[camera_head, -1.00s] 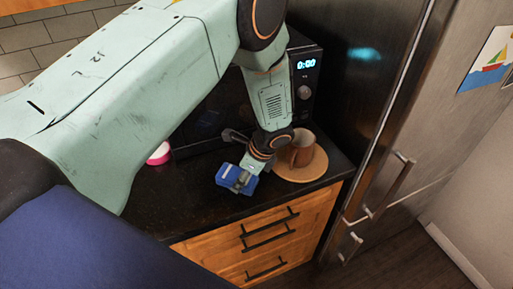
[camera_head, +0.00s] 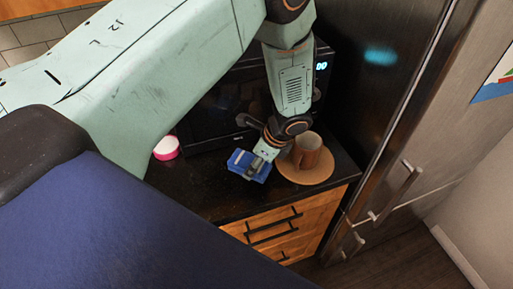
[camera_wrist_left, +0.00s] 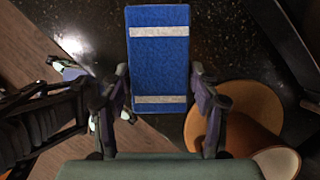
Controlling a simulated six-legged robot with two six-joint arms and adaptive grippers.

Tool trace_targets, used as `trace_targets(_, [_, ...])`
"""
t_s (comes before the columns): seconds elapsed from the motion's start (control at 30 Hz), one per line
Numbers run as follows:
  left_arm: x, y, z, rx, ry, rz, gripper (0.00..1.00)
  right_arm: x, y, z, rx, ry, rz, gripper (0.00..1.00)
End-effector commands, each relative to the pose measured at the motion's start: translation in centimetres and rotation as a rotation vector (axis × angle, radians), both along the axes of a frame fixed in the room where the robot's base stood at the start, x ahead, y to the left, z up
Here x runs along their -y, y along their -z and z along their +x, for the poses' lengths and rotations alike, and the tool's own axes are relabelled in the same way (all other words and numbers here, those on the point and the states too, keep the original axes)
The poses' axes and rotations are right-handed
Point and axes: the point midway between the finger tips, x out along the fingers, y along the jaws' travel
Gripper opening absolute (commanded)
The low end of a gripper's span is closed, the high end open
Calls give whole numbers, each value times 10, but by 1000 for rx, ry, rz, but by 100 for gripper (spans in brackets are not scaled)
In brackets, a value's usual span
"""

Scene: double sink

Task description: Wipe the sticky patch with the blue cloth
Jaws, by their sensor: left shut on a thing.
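The blue cloth (camera_head: 244,165) is a folded blue pad with pale stripes, also seen in the wrist view (camera_wrist_left: 160,48). My left gripper (camera_head: 262,160) is shut on it, with one finger at each side of the cloth in the wrist view (camera_wrist_left: 160,92). The cloth is over the black countertop (camera_head: 205,190), left of the mug; I cannot tell whether it touches the surface. I cannot make out the sticky patch; a bright glare shows on the dark surface in the wrist view.
A brown mug (camera_head: 307,150) stands on a round wooden board (camera_head: 292,176) close to the gripper. A microwave (camera_head: 215,115) stands behind. A pink-and-white round item (camera_head: 166,149) is at left. The fridge (camera_head: 400,130) rises at right; wooden drawers (camera_head: 290,225) are below.

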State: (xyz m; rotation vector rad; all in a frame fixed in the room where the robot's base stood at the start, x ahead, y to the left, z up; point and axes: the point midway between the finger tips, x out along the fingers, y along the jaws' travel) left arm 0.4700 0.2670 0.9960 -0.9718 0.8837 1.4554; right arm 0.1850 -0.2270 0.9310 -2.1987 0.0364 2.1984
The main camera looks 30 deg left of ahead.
Motion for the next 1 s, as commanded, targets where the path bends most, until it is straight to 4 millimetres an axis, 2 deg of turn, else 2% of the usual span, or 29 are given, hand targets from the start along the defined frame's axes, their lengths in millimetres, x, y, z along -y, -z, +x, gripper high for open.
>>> trace_targets(0.07, [1,-12,0,0,0,1,11,0,-11,0,0,0,0,40])
trace_targets(0.33, [-1,-31,0,0,-5,0,11,0,-14,0,0,0,0,40])
trace_targets(1.0, [-2,-32,0,0,-5,0,11,0,-13,0,0,0,0,40])
